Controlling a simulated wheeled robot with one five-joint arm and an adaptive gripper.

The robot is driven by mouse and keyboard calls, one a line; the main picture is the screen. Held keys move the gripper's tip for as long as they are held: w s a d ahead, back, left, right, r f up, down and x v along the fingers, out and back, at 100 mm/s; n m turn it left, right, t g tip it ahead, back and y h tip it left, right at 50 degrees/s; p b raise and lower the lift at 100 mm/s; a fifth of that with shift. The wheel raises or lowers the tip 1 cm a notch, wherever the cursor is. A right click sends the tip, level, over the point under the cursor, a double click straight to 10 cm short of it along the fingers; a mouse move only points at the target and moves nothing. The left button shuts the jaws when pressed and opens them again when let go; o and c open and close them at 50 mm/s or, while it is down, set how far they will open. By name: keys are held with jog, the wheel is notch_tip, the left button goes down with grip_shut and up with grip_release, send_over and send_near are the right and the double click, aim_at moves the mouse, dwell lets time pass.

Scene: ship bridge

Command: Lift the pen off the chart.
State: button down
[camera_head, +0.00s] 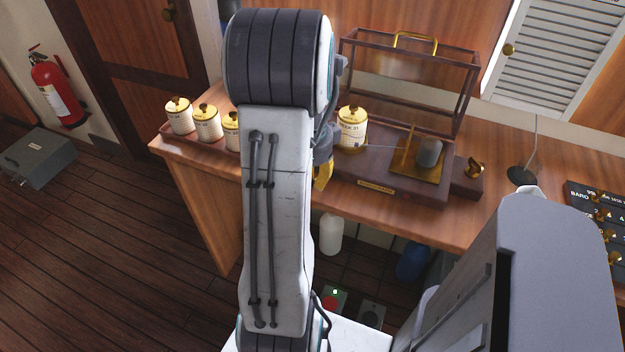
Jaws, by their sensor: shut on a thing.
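The barograph's drum (352,134) wears a pale paper chart with a printed label and has a brass cap. A thin pen arm (385,148) runs from the brass stand on the right to the lower part of the drum. At this size I cannot tell whether the pen tip touches the chart. My gripper (322,173) is just left of the drum, by the front left of the dark wooden base (405,189). My arm hides most of it. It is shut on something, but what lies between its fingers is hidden.
The glazed cover (463,95) with a brass handle stands open behind the drum. Several labelled jars (207,122) stand at the left of the counter. A brass knob (475,168) is right of the base. A lamp foot (521,174) stands farther right.

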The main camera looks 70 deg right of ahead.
dwell(0.3)
jog(key=c, duration=1.3)
grip_release()
jog(key=shift+o, duration=0.7)
